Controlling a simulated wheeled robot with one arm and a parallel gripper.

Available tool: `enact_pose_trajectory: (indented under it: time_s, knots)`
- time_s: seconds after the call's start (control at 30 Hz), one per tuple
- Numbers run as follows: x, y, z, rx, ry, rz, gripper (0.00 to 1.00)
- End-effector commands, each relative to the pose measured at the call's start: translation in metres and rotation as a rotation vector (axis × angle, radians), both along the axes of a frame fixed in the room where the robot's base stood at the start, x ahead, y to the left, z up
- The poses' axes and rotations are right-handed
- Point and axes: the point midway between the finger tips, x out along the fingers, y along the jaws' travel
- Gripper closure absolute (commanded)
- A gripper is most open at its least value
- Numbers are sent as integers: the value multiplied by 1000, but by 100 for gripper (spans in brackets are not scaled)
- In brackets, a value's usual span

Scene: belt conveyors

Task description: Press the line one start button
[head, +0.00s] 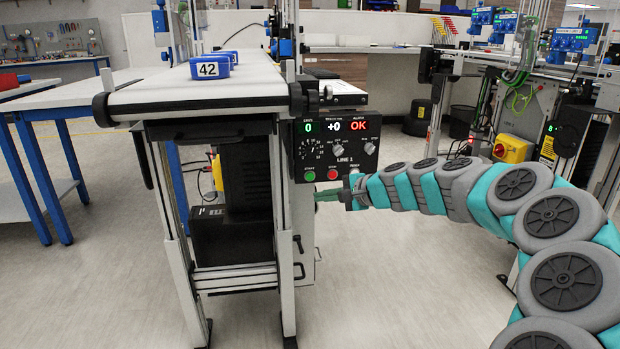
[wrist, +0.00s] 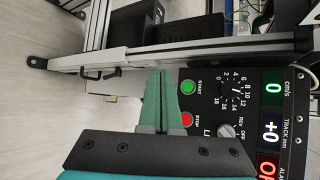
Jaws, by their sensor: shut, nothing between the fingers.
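The line one control panel (head: 345,152) is a black box under the conveyor end, marked LINE 1. Its green start button (head: 310,176) sits at the lower left corner, with the red stop button (head: 332,174) beside it. My gripper (head: 318,196) is shut and empty, just below these buttons in the head view. In the wrist view the panel is turned sideways. There my green fingertips (wrist: 162,73) point past the panel's edge, beside the START button (wrist: 188,87), with a gap between. I cannot tell how far they are from the panel face.
The panel displays read 0, +0 and a red OK. A conveyor (head: 190,92) above carries a blue block marked 42 (head: 210,67). A knob (head: 337,150) sits above the buttons. More conveyor equipment stands at right. The floor (head: 110,270) at left is clear.

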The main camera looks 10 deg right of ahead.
Motion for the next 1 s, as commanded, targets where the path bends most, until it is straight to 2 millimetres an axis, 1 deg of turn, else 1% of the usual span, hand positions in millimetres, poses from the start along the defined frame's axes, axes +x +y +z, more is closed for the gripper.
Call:
enact_pose_trajectory:
  time_s: [0.4, 0.6, 0.8, 1.0]
  knots:
    - [53, 0, 1, -2, -1, -1, 100]
    - [73, 0, 1, -1, 0, 1, 100]
    - [80, 1, 1, -1, -1, 2, 100]
    - [81, 1, 1, -1, -1, 2, 100]
